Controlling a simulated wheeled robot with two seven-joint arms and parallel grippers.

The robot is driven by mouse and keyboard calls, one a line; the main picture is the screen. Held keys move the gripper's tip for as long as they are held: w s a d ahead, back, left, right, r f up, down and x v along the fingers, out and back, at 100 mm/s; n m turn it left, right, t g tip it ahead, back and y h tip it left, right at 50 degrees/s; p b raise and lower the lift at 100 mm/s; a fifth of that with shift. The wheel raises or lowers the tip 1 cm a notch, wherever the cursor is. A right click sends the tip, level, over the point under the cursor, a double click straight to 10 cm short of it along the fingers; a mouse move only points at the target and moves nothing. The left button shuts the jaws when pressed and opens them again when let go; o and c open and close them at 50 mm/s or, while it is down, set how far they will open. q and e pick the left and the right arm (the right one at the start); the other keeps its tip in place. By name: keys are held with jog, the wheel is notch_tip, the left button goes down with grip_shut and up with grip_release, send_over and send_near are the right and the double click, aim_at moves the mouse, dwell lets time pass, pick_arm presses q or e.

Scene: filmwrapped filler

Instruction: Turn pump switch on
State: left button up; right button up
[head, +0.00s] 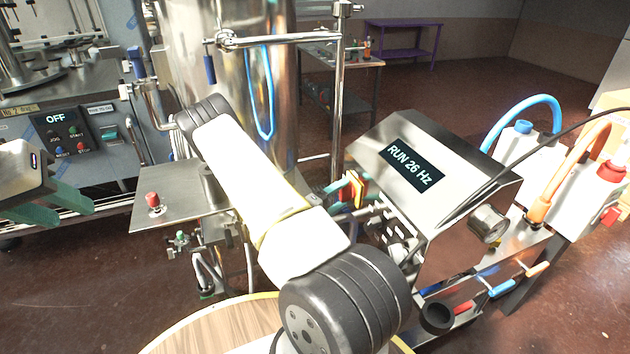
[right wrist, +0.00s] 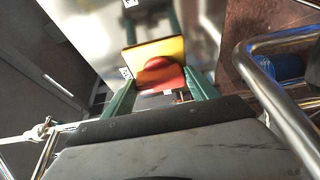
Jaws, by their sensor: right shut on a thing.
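The pump switch is a red knob (right wrist: 158,73) on a yellow plate (right wrist: 150,52) in the right wrist view. In the head view its yellow plate (head: 358,190) shows at the left side of the steel control box (head: 465,210), partly hidden by my right arm. The box's display (head: 411,165) reads "RUN 26 Hz". My right gripper (right wrist: 158,84) has its green fingers on either side of the red knob and is shut on it. My left gripper (head: 55,205) is open and empty at the left edge of the head view.
A shiny steel tank (head: 230,80) stands behind my right arm. A steel plate with a red button (head: 152,199) is at left, beside a machine panel reading "OFF" (head: 56,118). Blue (head: 520,108) and orange hoses (head: 575,165) are at right. A round wooden top (head: 215,325) is in front.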

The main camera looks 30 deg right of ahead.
jog(key=o, duration=1.4)
jog(key=shift+c, duration=0.2)
jog(key=v, duration=0.8)
jog(key=shift+d, duration=0.1)
